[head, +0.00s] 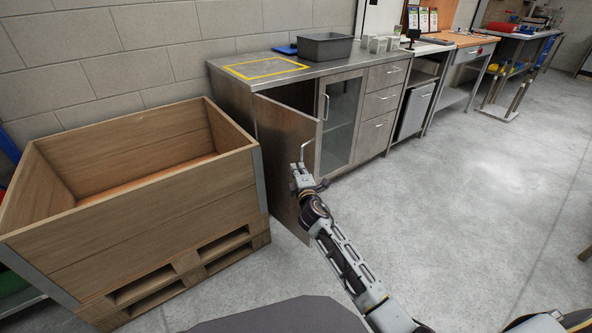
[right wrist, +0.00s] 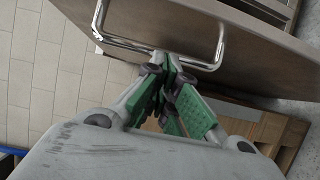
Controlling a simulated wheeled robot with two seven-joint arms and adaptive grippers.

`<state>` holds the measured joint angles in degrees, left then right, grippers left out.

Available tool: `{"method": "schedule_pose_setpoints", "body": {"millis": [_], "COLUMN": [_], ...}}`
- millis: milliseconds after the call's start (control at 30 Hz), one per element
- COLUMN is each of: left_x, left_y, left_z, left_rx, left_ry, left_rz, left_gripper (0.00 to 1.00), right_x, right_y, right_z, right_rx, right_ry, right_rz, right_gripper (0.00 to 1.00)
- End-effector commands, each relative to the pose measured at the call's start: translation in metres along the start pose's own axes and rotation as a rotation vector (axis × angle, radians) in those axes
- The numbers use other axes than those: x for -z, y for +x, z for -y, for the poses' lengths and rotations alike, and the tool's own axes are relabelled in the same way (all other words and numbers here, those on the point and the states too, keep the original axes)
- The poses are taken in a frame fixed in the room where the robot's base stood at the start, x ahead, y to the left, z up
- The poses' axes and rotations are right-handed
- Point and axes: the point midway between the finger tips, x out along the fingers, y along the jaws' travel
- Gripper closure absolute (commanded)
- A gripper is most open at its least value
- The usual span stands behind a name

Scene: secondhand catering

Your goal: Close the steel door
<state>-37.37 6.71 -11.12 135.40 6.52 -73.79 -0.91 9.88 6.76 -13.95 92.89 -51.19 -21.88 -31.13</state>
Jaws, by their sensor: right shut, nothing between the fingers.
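The steel door (head: 284,165) of the metal counter stands ajar, swung out from the cabinet with a dark gap behind it. Its bar handle (head: 306,150) is near the free edge. My right gripper (head: 300,170) is at the handle, low on the door's outer part. In the right wrist view the door (right wrist: 255,45) fills the top, with the bent chrome handle (right wrist: 135,47) across it. The green-padded fingers (right wrist: 170,88) are together with nothing between them, close to the handle bar. I cannot tell whether they touch it. My left gripper is out of view.
A large wooden crate (head: 150,143) on a pallet stands just left of the door. The counter (head: 240,78) carries a grey bin (head: 325,46) and a yellow-taped rectangle. A glass door (head: 340,120) and drawers (head: 380,100) are to the right. The floor at right is clear.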

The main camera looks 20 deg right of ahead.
Motion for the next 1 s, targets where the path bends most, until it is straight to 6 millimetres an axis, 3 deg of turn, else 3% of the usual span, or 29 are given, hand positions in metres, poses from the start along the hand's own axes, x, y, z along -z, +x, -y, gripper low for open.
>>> {"method": "schedule_pose_setpoints", "body": {"millis": [367, 767, 1000], "left_x": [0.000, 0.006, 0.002], "left_y": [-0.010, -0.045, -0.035], "left_z": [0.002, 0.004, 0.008], "left_rx": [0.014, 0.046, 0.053], "left_ry": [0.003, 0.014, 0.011], "left_rz": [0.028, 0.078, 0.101], "left_gripper": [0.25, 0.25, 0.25], "right_x": [-0.011, -0.040, -0.063], "right_y": [0.004, 0.015, 0.022], "right_z": [-0.001, -0.003, -0.002], "right_rx": [0.000, -0.001, 0.001], "right_ry": [-0.003, -0.004, -0.006], "right_rz": [-0.028, -0.105, -0.157], "right_gripper": [1.00, 1.00, 1.00]}}
